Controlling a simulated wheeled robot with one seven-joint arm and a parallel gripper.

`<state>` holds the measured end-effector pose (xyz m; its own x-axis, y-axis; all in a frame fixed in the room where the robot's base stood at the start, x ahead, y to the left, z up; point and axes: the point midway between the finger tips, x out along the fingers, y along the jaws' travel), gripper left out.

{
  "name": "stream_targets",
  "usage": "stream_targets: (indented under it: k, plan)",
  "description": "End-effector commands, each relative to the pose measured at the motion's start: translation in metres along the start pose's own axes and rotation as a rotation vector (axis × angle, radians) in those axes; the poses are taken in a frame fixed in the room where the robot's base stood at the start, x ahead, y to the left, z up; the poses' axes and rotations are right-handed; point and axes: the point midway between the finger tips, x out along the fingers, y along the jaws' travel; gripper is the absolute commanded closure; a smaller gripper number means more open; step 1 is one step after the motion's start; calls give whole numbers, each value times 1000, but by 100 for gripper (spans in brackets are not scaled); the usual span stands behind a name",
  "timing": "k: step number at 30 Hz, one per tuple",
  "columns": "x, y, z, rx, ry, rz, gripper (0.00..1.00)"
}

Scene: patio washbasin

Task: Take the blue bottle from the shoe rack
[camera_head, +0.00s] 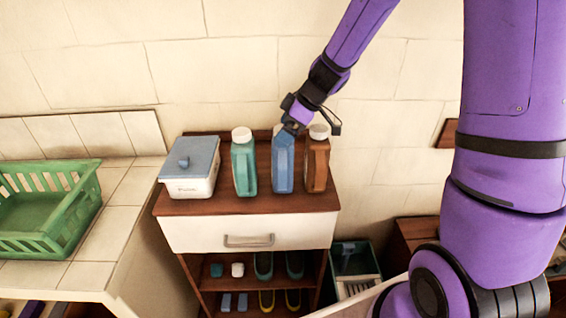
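The blue bottle (283,165) stands upright on the brown top of the shoe rack (215,208), between a green bottle (244,165) on its left and a brown bottle (317,165) on its right. My gripper (292,127) reaches down from the upper right to the top of the blue bottle and hides its cap. The fingers are small and dark here, and I cannot tell whether they are closed on the bottle. The blue bottle appears to rest on the rack top.
A grey-lidded box (190,168) stands at the left of the rack top. The rack has a white drawer (250,234) with shoes on shelves below. A green basket (45,243) sits on the tiled counter (120,185) at left. The wall is close behind.

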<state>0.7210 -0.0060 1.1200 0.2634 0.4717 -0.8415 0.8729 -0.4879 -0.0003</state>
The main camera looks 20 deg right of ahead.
Motion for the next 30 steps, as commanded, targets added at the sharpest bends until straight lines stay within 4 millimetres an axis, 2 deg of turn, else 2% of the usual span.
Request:
stream_targets:
  k: [3,11,21,22,30]
  plan:
    - [9,0,0,1,0,0,0]
    - [10,0,0,0,0,1,0]
    - [10,0,0,1,0,1,78]
    - [10,1,-1,0,1,2,80]
    - [7,1,-2,0,2,3,81]
